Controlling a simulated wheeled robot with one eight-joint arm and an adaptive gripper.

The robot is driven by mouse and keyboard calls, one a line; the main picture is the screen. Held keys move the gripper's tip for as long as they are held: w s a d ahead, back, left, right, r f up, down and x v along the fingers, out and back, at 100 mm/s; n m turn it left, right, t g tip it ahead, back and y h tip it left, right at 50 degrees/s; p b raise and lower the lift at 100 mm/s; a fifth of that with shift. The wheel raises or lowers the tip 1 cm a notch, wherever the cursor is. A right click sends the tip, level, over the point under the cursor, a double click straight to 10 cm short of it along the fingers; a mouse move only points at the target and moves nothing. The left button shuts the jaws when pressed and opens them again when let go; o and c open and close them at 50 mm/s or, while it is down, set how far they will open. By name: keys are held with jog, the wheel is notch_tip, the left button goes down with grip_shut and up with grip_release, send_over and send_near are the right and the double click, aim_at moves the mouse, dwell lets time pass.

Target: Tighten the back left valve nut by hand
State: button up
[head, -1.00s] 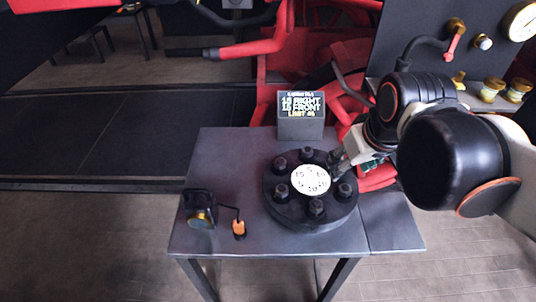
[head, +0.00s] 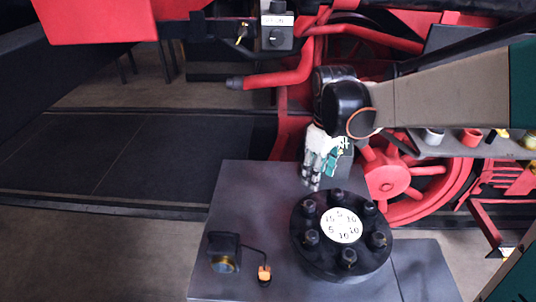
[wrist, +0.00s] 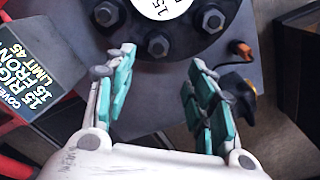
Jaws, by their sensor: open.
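The round black valve cover (head: 300,262) stands on the table with several black nuts around a white numbered dial (head: 342,225). The back left nut (head: 310,208) is at its rim, nearest my gripper. My gripper (head: 314,184) is open and empty, pointing down behind that nut. In the wrist view, my gripper's fingers (wrist: 160,70) are spread apart. A nut (wrist: 158,45), seemingly the back left one, lies centred just beyond the fingertips, apart from both. Other nuts show to its left (wrist: 106,14) and right (wrist: 213,20).
A sign (wrist: 38,75) reading "15 RIGHT", "LIMIT 45" stands close at left in the wrist view. A black device (head: 223,252) and an orange-tipped cable (head: 264,275) lie on the table's left. Red machinery (head: 390,180) stands behind. The table's back left is clear.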

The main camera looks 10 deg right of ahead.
aim_at(313, 205)
notch_tip(313, 205, down, 13)
jog(key=b, duration=0.4)
jog(key=shift+r, duration=0.15)
jog(key=c, duration=1.1)
